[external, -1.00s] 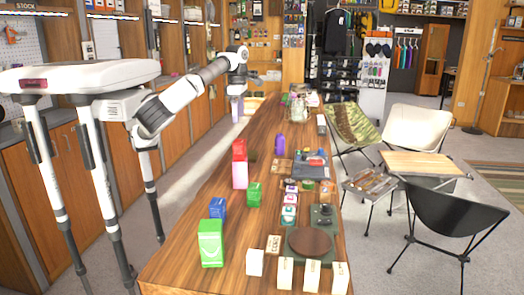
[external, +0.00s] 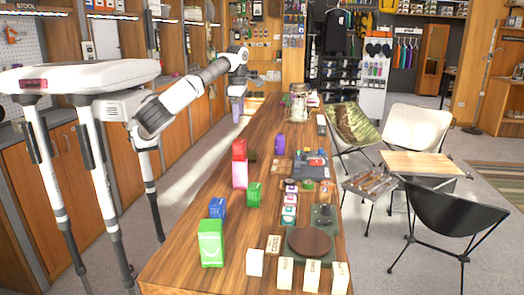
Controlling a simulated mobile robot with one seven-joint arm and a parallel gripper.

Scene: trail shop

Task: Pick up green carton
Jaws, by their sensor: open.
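A large green carton (external: 210,243) with a white mark stands upright at the near left edge of the long wooden counter (external: 185,262). A smaller green carton (external: 254,195) stands farther back, to its right. My gripper (external: 236,112) hangs pointing down near the far left edge of the counter, well away from both cartons. It is open and small in the picture; nothing is clearly seen between its fingers.
A blue box (external: 217,208) stands just behind the large green carton. Small cream boxes (external: 285,273) line the near edge by a round brown board (external: 309,242). Chairs stand at right.

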